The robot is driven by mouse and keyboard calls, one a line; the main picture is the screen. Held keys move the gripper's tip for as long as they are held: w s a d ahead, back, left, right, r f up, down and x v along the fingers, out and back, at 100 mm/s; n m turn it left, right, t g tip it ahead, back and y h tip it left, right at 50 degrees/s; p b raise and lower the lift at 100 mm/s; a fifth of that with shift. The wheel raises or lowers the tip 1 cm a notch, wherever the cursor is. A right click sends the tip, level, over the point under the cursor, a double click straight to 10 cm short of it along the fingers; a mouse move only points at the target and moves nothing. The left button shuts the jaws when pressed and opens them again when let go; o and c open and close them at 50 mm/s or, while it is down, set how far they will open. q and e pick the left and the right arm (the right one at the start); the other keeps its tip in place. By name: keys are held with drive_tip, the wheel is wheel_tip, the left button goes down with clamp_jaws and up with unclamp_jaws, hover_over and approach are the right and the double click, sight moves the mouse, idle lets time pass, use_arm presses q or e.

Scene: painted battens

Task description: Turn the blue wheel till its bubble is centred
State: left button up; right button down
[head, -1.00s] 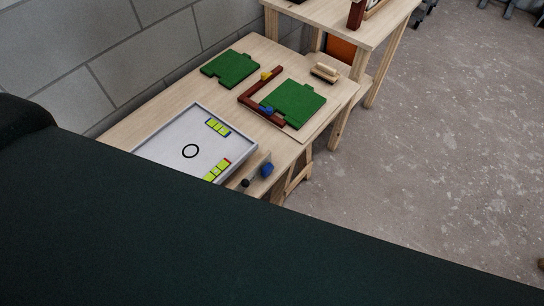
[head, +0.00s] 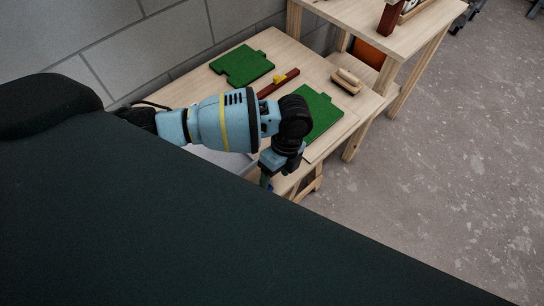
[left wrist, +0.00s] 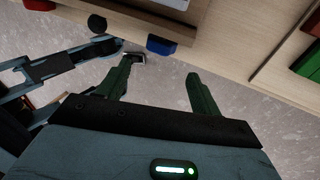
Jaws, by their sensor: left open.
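The blue wheel (left wrist: 161,46) sits at the wooden edge in the left wrist view, just beyond and roughly between my left fingertips. My left gripper (left wrist: 162,72) is open and empty, its two green fingers apart and not around the wheel. In the head view my left arm reaches over the table, with the left gripper (head: 266,178) pointing down at the table's front edge. The arm hides nearly all of the pale board (head: 222,158); the bubble vials cannot be seen. My right gripper is not in view.
A black knob (left wrist: 97,22) and a red wheel (left wrist: 40,5) are left of the blue wheel. Green pads (head: 243,65), a dark red batten (head: 279,83) and a brush (head: 346,84) lie on the table.

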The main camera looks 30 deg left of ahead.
use_arm(q)
drive_tip(key=shift+y, duration=0.3)
drive_tip(key=shift+a+b+x, duration=0.1)
drive_tip(key=shift+a+x, duration=0.1)
drive_tip(key=shift+x, duration=0.95)
drive_tip(key=shift+a+b+x, duration=0.1)
drive_tip(key=shift+a+x, duration=0.15)
drive_tip(key=shift+x, duration=0.9)
drive_tip(key=shift+a+b+x, duration=0.1)
drive_tip(key=shift+a+x, duration=0.1)
drive_tip(key=shift+x, duration=0.9)
drive_tip(key=shift+w, duration=0.2)
drive_tip(key=c, duration=1)
